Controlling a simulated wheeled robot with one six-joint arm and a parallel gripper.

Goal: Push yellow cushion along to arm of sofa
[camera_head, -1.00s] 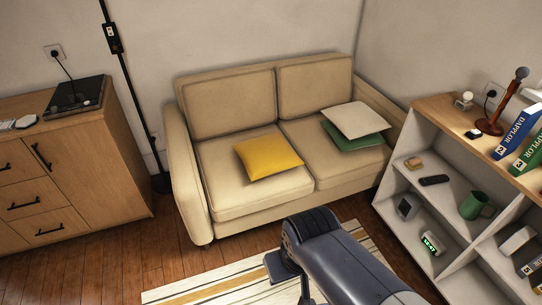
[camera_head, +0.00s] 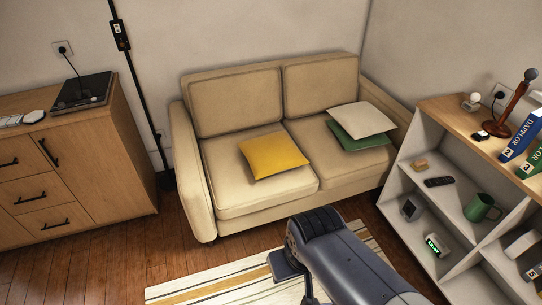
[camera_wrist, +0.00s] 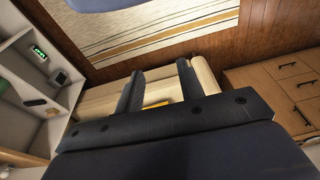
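The yellow cushion (camera_head: 273,157) lies flat on the left seat of the beige sofa (camera_head: 240,201), near the middle of the sofa. A gap of bare seat lies between it and the sofa's left arm (camera_head: 188,168). The right arm (camera_head: 390,104) is beyond two other cushions. In the wrist view, my gripper (camera_wrist: 160,76) has its two dark fingers apart with nothing held. A sliver of the yellow cushion (camera_wrist: 157,104) shows between them, well away from the fingers. In the head view my arm is in front of the sofa, and the fingers are hidden.
A cream cushion (camera_head: 361,119) overlaps a green cushion (camera_head: 358,142) on the right seat. A striped rug (camera_head: 215,285) lies before the sofa. An open shelf unit (camera_head: 420,205) stands at right, and a wooden cabinet (camera_head: 105,185) and black lamp pole (camera_head: 142,90) at left.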

